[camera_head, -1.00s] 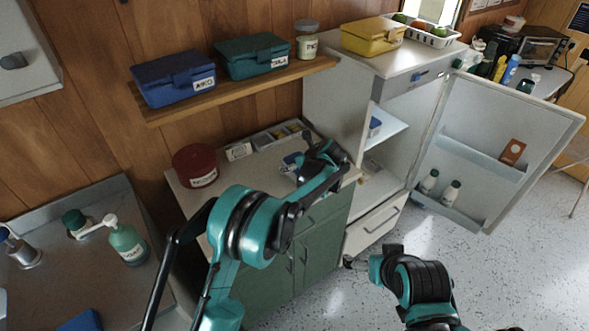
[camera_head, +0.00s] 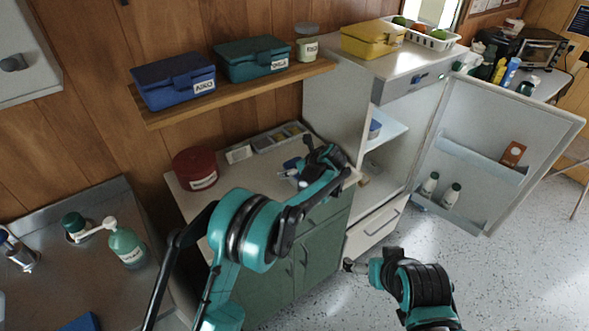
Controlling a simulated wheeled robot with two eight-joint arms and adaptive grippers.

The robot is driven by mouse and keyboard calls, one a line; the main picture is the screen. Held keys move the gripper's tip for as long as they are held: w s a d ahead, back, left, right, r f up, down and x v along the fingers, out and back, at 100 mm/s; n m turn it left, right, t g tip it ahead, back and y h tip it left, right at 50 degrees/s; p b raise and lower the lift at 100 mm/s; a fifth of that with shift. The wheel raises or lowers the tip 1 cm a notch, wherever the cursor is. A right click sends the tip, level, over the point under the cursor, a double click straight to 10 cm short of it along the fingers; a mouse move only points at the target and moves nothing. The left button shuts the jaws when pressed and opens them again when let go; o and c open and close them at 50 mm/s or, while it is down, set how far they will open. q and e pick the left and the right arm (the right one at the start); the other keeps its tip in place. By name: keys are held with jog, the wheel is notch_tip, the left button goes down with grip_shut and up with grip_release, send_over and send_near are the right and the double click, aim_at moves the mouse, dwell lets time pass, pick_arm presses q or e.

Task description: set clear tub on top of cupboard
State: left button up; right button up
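The cupboard (camera_head: 318,248) is green with a pale top (camera_head: 225,185). My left gripper (camera_head: 293,170) is low over the right part of that top, and its own wrist hides much of it. A small pale, bluish thing shows at its fingertips; I cannot tell whether it is a tub or whether the fingers grip it. A small tub with a blue lid (camera_head: 374,129) stands on the upper shelf inside the open fridge, partly hidden by the fridge's side wall. My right gripper (camera_head: 349,265) is low in front of the fridge, apart from everything; its fingers are too small to read.
A dark red tin (camera_head: 195,168) and a divided tray (camera_head: 279,138) stand on the cupboard top. The wall shelf (camera_head: 240,90) above holds a blue box (camera_head: 174,82), a teal box (camera_head: 252,59) and a jar (camera_head: 306,44). The fridge door (camera_head: 490,150) stands open to the right.

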pick_arm(q)
jog(key=p+v, duration=0.3)
jog(key=v, duration=0.8)
jog(key=s+a+r+n+h, duration=0.1)
jog(key=s+a+r+n, duration=0.55)
jog(key=a, duration=0.25)
jog(key=s+a+n+h, duration=0.1)
jog(key=s+a+n, duration=0.3)
jog(key=s+n, duration=0.3)
jog(key=s+a+f+n+h, duration=0.1)
jog(key=s+a+n, duration=0.3)
jog(key=s+n, duration=0.4)
jog(key=s+a+f+n+h, duration=0.1)
jog(key=s+a+n+h, duration=0.1)
jog(key=s+a+n, duration=0.2)
jog(key=s+n, duration=0.3)
jog(key=s, duration=0.5)
jog(key=shift+s+a, duration=0.15)
jog(key=shift+s, duration=0.15)
jog(key=shift+f+b, duration=0.45)
jog(key=shift+b, duration=0.15)
